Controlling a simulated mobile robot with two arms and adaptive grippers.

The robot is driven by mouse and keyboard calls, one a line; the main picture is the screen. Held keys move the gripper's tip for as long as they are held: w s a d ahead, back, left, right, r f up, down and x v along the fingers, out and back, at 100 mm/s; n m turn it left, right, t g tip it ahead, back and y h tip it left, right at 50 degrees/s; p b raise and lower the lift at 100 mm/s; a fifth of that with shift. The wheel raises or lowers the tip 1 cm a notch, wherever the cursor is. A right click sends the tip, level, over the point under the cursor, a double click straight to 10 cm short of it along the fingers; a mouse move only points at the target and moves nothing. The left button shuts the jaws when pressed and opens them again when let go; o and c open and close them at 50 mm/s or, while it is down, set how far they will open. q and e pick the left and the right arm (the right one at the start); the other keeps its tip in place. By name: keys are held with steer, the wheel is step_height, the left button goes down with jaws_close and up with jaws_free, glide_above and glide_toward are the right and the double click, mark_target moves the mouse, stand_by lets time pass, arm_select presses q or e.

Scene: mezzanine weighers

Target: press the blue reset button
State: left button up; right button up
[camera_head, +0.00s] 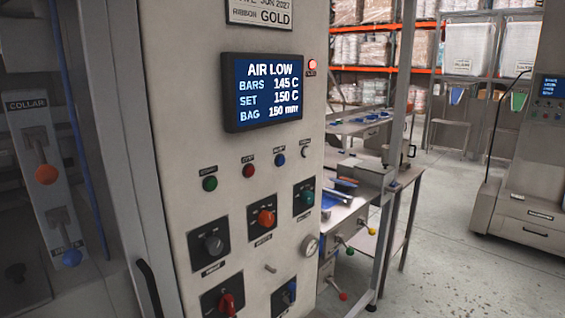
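A small round blue button (279,160) sits on the grey front of the control panel (190,110), in a rising row of small buttons. A small label is above it, too small to read. To its left are a red button (248,171) and a green button (210,184); to its right is a pale button (305,153). Nothing covers the blue button. Neither of my grippers is in view.
The display (263,92) above the buttons reads AIR LOW, with a lit red lamp (312,64) beside it.

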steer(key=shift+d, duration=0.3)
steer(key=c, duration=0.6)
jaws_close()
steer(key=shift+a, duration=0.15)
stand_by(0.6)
